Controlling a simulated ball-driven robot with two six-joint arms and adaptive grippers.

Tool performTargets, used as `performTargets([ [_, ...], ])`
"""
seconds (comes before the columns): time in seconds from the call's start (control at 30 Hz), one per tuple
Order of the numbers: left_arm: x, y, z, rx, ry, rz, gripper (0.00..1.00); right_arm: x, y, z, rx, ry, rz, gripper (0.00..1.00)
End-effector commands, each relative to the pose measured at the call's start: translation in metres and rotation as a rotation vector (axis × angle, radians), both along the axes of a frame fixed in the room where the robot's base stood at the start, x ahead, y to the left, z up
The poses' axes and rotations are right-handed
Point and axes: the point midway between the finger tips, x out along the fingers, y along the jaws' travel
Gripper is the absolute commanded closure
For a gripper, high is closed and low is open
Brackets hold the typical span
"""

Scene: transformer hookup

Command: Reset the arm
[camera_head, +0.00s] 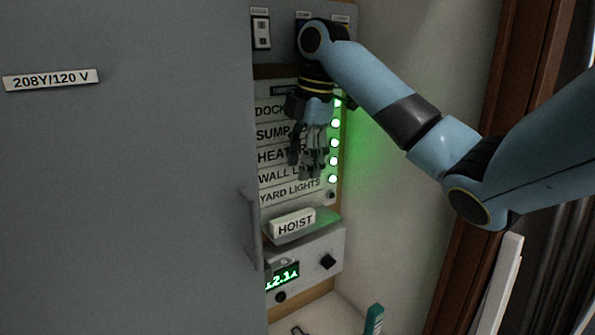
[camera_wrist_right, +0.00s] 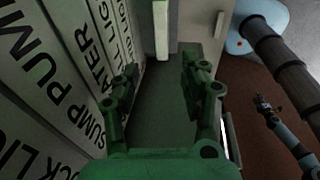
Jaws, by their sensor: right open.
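My right arm (camera_head: 380,90) comes in from the right in the head view, bent at the elbow. Its gripper (camera_head: 312,165) hangs fingers down in front of the labelled circuit panel (camera_head: 270,165), hiding parts of the labels. In the right wrist view the right gripper (camera_wrist_right: 155,85) has its two fingers spread, with nothing between them. The panel's labels (camera_wrist_right: 60,70) run close along the left of that view. My left gripper is not clearly seen in the head view.
A grey cabinet door (camera_head: 120,180) marked 208Y/120 V fills the left, with a handle (camera_head: 250,225). Green lamps (camera_head: 333,143) line the panel. Below are a HOIST sign (camera_head: 294,224), a box with a lit display (camera_head: 283,277) and a shelf (camera_head: 325,315). A wooden frame (camera_head: 490,150) stands right.

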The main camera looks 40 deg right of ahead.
Motion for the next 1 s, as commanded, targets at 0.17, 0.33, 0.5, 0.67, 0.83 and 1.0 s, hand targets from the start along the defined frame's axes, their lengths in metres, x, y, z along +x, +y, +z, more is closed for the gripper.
performTargets([
  [0.17,0.022,-0.003,0.002,-0.004,-0.035,0.0,0.6,0.0,0.0,0.0,0.0,0.0,0.0,0.55],
  [0.33,0.017,-0.012,0.0,-0.013,-0.026,0.003,0.6,0.0,0.0,-0.001,0.0,0.0,0.0,0.55],
  [0.5,0.003,-0.011,0.0,-0.013,-0.006,0.003,0.6,-0.001,0.002,-0.004,0.0,0.001,-0.004,0.55],
  [0.67,0.0,-0.009,-0.001,-0.011,0.0,0.003,0.6,-0.019,0.027,-0.044,-0.005,0.009,-0.102,0.55],
  [0.83,0.003,-0.009,-0.001,-0.01,-0.004,0.003,0.6,-0.087,0.088,-0.124,0.017,-0.016,-0.415,0.55],
  [1.0,0.009,-0.007,0.0,-0.008,-0.013,0.002,0.6,-0.15,0.124,-0.154,0.072,-0.062,-0.717,0.55],
])
